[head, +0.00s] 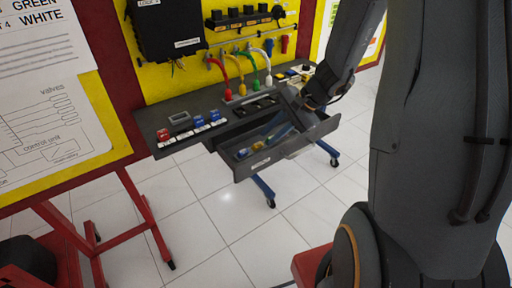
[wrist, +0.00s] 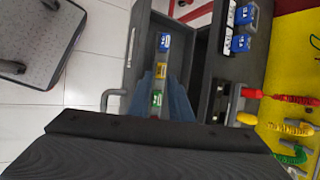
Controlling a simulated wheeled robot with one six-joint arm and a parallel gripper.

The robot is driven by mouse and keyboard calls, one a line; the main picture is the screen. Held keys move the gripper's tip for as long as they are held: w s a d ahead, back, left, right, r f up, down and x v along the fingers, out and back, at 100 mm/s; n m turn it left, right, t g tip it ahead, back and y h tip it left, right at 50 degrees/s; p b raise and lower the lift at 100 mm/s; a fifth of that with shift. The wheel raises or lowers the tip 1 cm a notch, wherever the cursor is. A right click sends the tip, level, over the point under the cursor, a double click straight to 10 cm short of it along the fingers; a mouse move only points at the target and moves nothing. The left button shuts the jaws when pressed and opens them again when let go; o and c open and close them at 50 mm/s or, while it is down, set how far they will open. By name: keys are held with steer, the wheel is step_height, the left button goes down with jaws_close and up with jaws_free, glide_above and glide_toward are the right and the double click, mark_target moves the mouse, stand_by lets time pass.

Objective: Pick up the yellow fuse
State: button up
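The yellow fuse (wrist: 162,72) lies in an open grey drawer (wrist: 136,62), between a blue fuse (wrist: 164,41) and a green fuse (wrist: 156,98). In the head view the yellow fuse (head: 258,147) is small inside the drawer (head: 243,171). My gripper (wrist: 162,80) reaches into the drawer, its bluish fingers apart on either side of the fuse row. The green fuse shows between the fingers. Contact with the yellow fuse cannot be told. In the head view my gripper (head: 280,132) is at the drawer's right part.
The grey bench top (head: 160,118) behind the drawer holds a red block (head: 163,135) and several blue ones. Red, yellow, green and white hoses (head: 241,76) rise behind. The drawer walls stand close around my gripper. White floor lies in front.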

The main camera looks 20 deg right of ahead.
mark_target(259, 145)
steer(key=shift+p+x, duration=0.55)
steer(key=shift+x, duration=1.9)
steer(key=shift+a, duration=0.1)
steer(key=shift+r, duration=0.1)
jaws_close()
